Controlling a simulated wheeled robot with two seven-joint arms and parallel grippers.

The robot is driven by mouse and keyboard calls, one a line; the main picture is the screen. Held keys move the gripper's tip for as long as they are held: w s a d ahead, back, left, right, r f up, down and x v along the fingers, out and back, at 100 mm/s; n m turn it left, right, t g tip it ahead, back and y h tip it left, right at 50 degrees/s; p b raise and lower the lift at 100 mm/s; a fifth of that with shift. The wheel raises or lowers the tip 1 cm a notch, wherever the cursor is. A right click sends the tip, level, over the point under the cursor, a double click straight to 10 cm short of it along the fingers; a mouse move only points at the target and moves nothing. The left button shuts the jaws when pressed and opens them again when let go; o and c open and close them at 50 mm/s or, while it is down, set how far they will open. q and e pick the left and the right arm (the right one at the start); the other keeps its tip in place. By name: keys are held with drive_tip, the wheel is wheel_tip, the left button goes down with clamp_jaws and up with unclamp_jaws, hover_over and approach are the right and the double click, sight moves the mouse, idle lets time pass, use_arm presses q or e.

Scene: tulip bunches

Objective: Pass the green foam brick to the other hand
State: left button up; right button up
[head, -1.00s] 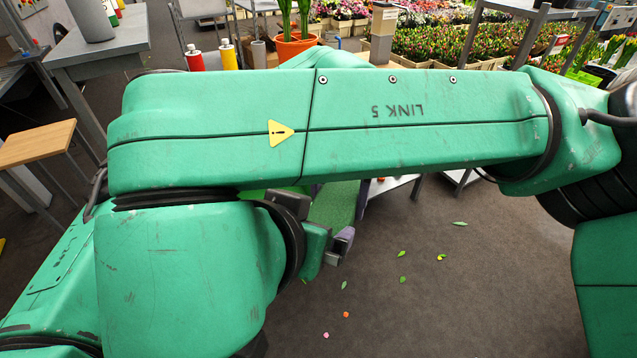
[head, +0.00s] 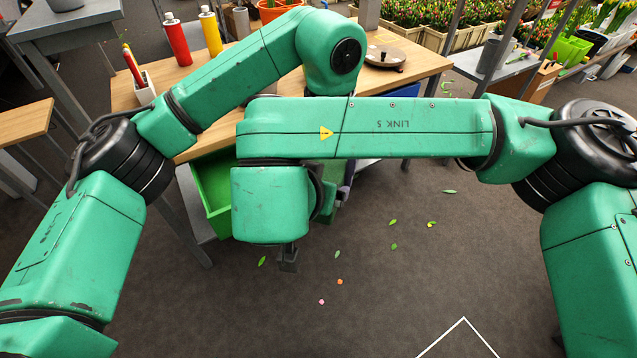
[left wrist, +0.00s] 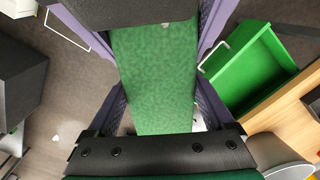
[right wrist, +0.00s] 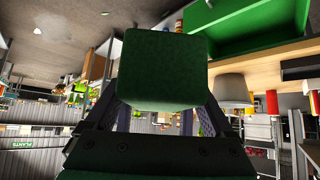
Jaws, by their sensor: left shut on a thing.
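The green foam brick (head: 336,207) shows partly in the head view, behind my right arm's forearm and wrist. In the left wrist view the brick (left wrist: 155,75) runs long between the purple fingers of my left gripper (left wrist: 158,85), which is shut on it. In the head view one purple finger of my left gripper (head: 346,190) shows beside the brick. In the right wrist view the brick (right wrist: 162,65) is close and fills the upper middle. The fingers of my right gripper (right wrist: 160,118) flank it from below, their tips hidden, so contact cannot be told.
A wooden table (head: 425,65) stands behind my arms, with a red bottle (head: 177,40), a yellow bottle (head: 210,32) and a turntable (head: 386,56). The floor in front is open, with scattered leaves and petals.

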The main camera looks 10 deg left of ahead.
use_arm(q)
drive_tip(key=shift+d, duration=0.1)
use_arm(e)
drive_tip(key=shift+a, duration=0.1)
drive_tip(key=c, duration=0.4)
use_arm(q)
drive_tip(key=o, duration=1.1)
drive_tip(key=shift+c, duration=0.2)
drive_tip(key=shift+r, duration=0.1)
